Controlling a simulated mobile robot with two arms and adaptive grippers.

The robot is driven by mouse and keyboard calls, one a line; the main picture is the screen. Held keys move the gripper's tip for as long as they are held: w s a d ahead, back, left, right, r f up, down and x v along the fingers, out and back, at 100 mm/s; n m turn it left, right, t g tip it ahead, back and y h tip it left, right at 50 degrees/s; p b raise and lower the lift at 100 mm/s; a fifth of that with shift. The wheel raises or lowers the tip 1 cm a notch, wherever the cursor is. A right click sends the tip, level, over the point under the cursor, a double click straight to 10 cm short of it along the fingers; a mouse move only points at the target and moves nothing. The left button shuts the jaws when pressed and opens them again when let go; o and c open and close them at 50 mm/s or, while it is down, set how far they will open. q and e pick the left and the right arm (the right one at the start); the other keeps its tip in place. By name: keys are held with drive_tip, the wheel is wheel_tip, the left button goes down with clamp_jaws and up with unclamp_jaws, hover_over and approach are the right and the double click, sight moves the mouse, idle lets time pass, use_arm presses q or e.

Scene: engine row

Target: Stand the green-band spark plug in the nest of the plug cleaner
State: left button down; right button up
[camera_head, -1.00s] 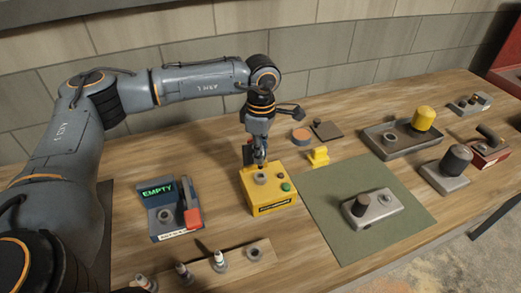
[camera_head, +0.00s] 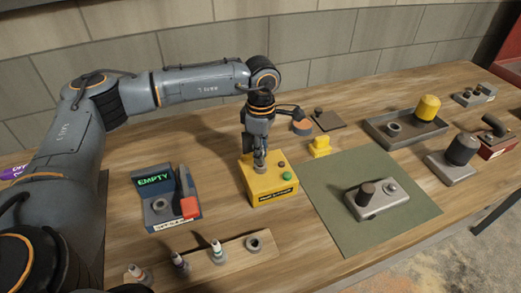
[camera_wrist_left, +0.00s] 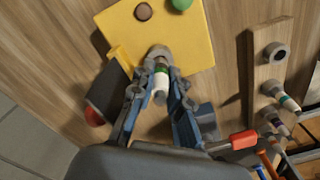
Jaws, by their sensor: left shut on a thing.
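The plug cleaner (camera_head: 266,195) is a yellow box on the bench with a green and a dark button on top. My left gripper (camera_head: 260,160) is over its top, pointing down. In the left wrist view my left gripper (camera_wrist_left: 164,90) is shut on the green-band spark plug (camera_wrist_left: 160,82), with its white body and green band between the fingers. The plug's far end meets the grey nest (camera_wrist_left: 160,52) on the yellow top; how deep it sits is hidden. The plug looks roughly in line with the nest. My right gripper is out of view.
A wooden rack (camera_head: 232,250) in front holds several other plugs and one empty socket (camera_head: 254,243). A tester (camera_head: 176,221) reading EMPTY stands left of the cleaner. A yellow part (camera_head: 319,147) and a green mat (camera_head: 345,230) lie to the right.

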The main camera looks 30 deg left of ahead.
use_arm(q)
drive_tip(key=shift+f, duration=0.1)
drive_tip(key=c, duration=1.2)
unclamp_jaws()
wheel_tip(320, 180, up, 12)
